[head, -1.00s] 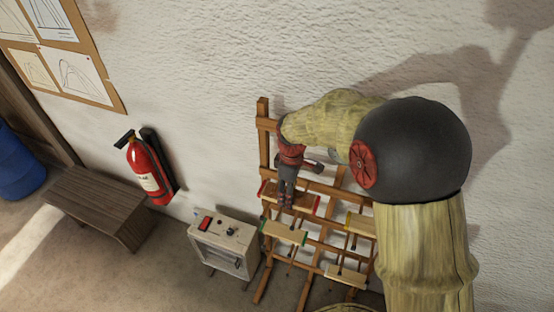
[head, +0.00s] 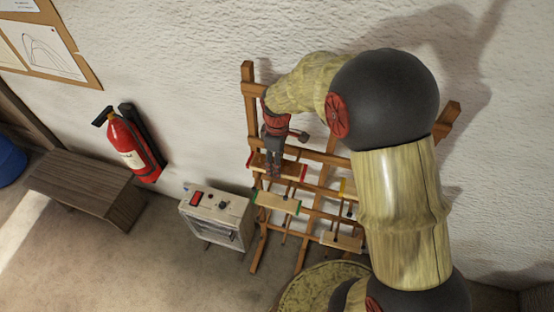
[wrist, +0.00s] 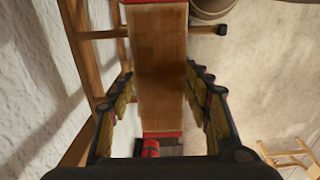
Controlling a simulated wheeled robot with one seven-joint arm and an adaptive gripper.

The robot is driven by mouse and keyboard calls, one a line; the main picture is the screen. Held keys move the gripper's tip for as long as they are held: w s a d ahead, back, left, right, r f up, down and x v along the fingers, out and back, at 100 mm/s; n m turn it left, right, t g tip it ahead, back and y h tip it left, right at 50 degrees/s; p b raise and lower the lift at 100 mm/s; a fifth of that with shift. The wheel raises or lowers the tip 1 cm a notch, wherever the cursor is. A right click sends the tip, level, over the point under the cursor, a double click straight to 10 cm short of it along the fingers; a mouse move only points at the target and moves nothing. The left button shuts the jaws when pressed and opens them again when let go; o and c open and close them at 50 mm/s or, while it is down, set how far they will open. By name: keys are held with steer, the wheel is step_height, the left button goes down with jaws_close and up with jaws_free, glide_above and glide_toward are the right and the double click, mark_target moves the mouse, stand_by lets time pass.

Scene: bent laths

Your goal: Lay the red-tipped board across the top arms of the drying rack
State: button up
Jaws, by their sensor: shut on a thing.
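The red-tipped board (head: 287,169) is a flat brown lath with red ends, held level at the upper part of the wooden drying rack (head: 249,115). My gripper (head: 273,172) is shut on the middle of the board from above. In the wrist view the board (wrist: 160,55) runs lengthwise between the fingers of my gripper (wrist: 160,78), with both red ends showing. A rack arm with a dark cap (wrist: 222,29) passes behind the board near its upper end. I cannot tell whether the board touches the arms; the other arm is hidden.
A heater (head: 217,215), a bench (head: 88,188) and a fire extinguisher (head: 133,146) stand left. A round-topped thing (head: 300,292) is in front.

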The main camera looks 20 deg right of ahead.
steer(key=shift+s+f, duration=0.1)
steer(key=shift+f, duration=0.35)
steer(key=shift+f+b, duration=0.55)
steer(key=shift+f, duration=0.1)
steer(key=o, duration=1.4)
step_height(320, 180, up, 12)
steer(key=shift+r, duration=0.1)
